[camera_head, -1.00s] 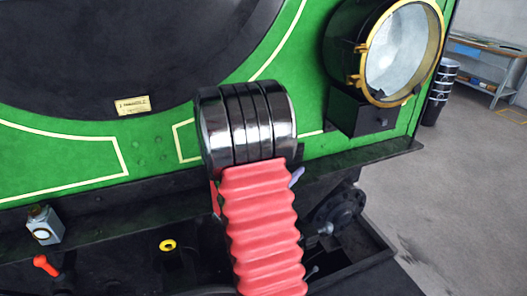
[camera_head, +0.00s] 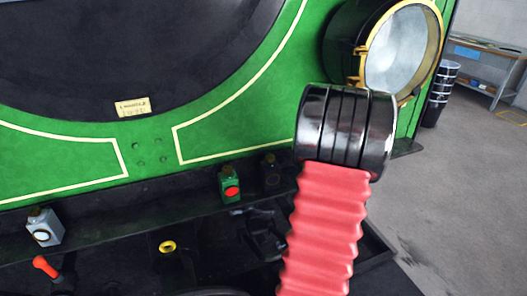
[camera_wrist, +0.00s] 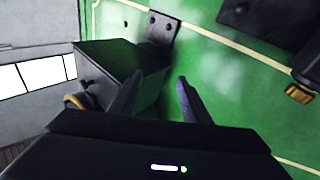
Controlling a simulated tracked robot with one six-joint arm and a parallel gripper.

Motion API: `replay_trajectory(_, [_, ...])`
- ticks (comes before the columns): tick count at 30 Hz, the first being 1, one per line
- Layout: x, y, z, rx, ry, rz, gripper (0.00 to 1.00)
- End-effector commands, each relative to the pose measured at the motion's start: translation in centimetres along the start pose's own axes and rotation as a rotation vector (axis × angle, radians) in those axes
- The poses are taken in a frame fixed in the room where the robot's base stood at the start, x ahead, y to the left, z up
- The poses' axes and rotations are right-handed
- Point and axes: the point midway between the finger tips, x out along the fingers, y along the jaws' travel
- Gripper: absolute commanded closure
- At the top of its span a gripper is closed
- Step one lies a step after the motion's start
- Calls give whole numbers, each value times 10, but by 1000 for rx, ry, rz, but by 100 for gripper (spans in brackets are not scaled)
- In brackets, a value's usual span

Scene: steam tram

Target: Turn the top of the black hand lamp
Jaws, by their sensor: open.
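The black hand lamp (camera_head: 271,170) is small and dark. It stands on the dark ledge in the head view, just left of my arm, with its shape hard to make out. My gripper (camera_wrist: 156,95) shows in the wrist view with its two fingers apart and nothing visible between them. In the head view my gripper is hidden behind my arm. A black box (camera_wrist: 115,62) with a bit of gold ring is just beyond the fingers; I cannot tell whether it belongs to the hand lamp or the large headlamp.
A green lamp (camera_head: 230,187) with a red disc stands left of the black one; a grey lamp (camera_head: 44,228) is far left. The large gold-rimmed headlamp (camera_head: 402,50) is at upper right. A red-handled lever (camera_head: 46,266) is at lower left. Open floor lies right.

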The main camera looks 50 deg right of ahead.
Motion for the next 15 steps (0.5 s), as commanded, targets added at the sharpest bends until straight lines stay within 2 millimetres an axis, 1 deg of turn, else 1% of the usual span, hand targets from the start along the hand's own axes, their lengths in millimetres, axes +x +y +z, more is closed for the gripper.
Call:
replay_trajectory(2, [-2, -2, 1, 4, 2, -61, 57])
replay_trajectory(8, [-12, -23, 4, 24, -3, -245, 57])
replay_trajectory(11, [-22, -40, 6, 39, -13, -347, 57])
replay_trajectory(15, [-39, -71, 9, 67, -35, -505, 57])
